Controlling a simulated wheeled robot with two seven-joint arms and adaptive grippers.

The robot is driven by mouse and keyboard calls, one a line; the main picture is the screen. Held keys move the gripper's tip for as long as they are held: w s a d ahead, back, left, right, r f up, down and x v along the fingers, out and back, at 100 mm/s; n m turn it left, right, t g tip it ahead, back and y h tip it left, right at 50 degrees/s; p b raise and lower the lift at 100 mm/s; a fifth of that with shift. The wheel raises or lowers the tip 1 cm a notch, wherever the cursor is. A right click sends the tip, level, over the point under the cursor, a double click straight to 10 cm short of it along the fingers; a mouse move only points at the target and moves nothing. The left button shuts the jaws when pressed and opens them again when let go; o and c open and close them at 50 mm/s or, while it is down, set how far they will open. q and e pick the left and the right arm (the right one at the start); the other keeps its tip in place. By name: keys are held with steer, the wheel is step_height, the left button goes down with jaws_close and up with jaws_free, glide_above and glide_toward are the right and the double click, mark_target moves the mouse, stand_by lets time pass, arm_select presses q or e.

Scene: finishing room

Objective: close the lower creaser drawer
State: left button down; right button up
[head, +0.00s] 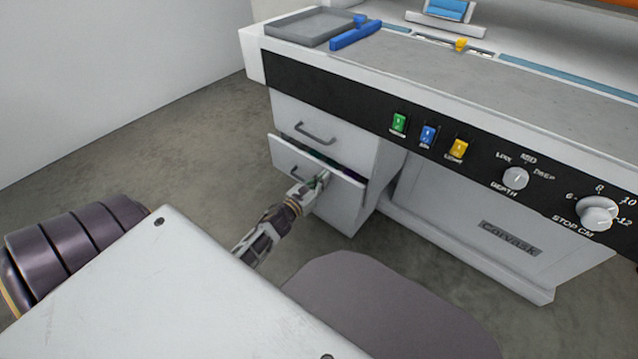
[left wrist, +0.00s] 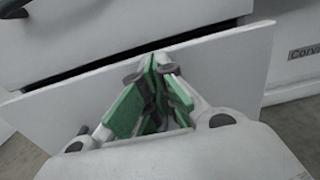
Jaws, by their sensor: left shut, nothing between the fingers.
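The lower creaser drawer (head: 287,156) stands partly open below the upper drawer (head: 300,115), with a dark gap above its front panel. In the left wrist view the lower drawer's front (left wrist: 225,60) fills the middle, with the dark opening behind its top edge. My left gripper (head: 322,178) is shut and empty, with its fingertips at the drawer front. In the left wrist view its green-padded fingers (left wrist: 155,65) are together against or just before the panel; I cannot tell if they touch. My right gripper is not in view.
The creaser's control panel (head: 480,155) with coloured switches and knobs overhangs the drawers. A grey tray (head: 310,27) and a blue bar (head: 356,35) lie on top. Grey floor (head: 170,150) is clear to the left, up to a pale wall.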

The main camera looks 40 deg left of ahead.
arm_select(q)
steer(key=shift+w, duration=0.2)
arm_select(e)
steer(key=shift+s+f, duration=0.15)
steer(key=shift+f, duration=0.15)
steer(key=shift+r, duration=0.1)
arm_select(q)
steer(key=shift+w+d, duration=0.1)
steer(key=shift+w, duration=1.15)
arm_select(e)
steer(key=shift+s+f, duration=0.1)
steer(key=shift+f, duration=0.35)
arm_select(q)
steer(key=shift+s, duration=0.1)
